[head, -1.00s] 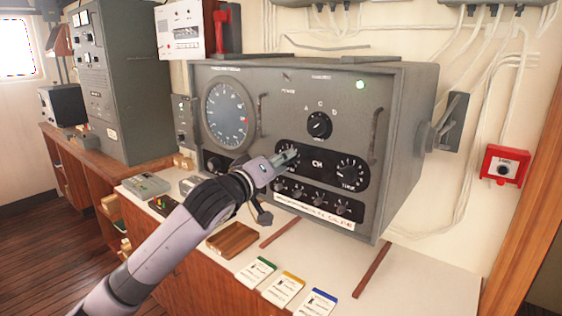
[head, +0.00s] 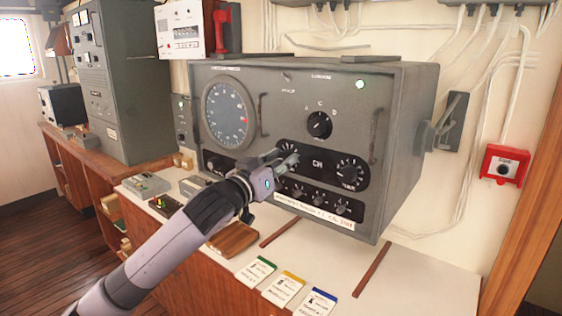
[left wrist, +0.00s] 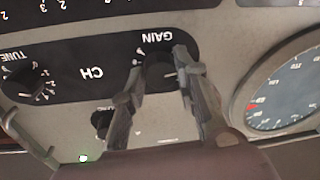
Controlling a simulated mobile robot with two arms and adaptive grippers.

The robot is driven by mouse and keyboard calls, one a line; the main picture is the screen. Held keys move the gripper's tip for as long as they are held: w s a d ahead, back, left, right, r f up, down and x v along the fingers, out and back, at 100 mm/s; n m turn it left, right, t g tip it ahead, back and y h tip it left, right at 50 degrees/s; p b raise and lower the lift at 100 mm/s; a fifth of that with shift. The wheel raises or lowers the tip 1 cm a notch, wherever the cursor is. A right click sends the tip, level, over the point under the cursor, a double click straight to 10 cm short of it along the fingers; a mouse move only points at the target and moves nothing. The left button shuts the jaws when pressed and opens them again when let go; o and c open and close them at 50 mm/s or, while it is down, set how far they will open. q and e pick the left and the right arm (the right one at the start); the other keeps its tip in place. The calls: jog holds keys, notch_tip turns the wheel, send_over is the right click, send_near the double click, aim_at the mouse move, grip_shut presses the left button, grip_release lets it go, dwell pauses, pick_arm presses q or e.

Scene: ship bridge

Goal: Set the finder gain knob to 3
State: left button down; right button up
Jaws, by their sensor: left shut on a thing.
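The finder gain knob (left wrist: 160,72) is a dark round knob on the black strip of the grey finder panel. The wrist view shows it upside down under the word GAIN, between the two fingers of my left gripper (left wrist: 163,75). The fingers are shut on the knob, one on each side. In the head view my left gripper (head: 284,157) reaches the panel left of the CH label and mostly hides the knob. Its pointer setting cannot be read. My right gripper is not in view.
The tune knob (head: 348,172) sits to the right on the same strip. The channel selector (head: 319,125) is above, and small knobs (head: 318,198) run below. Handles (head: 377,137) stick out from the panel. Coloured cards (head: 283,288) lie on the counter.

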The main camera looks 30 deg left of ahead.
pick_arm(q)
jog(key=m+h, duration=0.1)
jog(key=m, duration=0.5)
jog(key=shift+a, duration=0.1)
jog(key=m, duration=0.5)
jog(key=shift+f+h+p, duration=0.1)
jog(key=shift+h+p, duration=0.2)
jog(key=shift+h, duration=0.1)
jog(key=shift+m, duration=0.5)
jog(key=c, duration=1.2)
grip_release()
